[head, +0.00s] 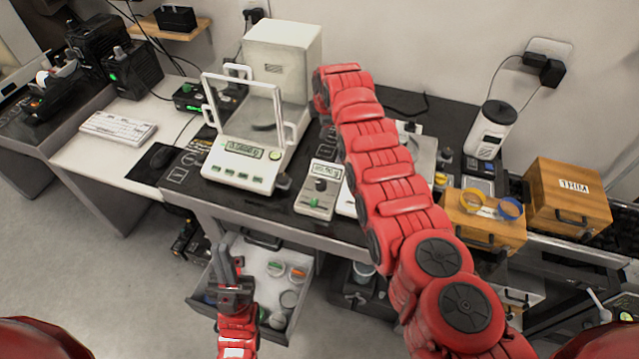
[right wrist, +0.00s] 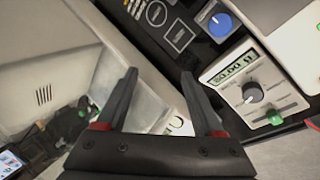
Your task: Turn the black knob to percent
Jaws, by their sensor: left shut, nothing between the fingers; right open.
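The black knob (head: 321,184) is on a small white device (head: 318,206) with a display, at the table's front edge in the head view. In the right wrist view the knob (right wrist: 252,92) sits below a lit display (right wrist: 235,66) and above a green button (right wrist: 275,117). My right gripper (right wrist: 158,74) is open and empty, to the left of the knob and apart from it. In the head view its fingers are hidden behind my arm. My left gripper (head: 227,258) is shut and empty, over the open drawer. The knob's marks are too small to read.
A white balance (head: 243,150) with a glass shield stands left of the device. The open drawer (head: 262,335) holds several small jars. A wooden box (head: 567,195) and a white bottle-like unit (head: 490,130) stand at right. A blue knob (right wrist: 220,23) shows in the right wrist view.

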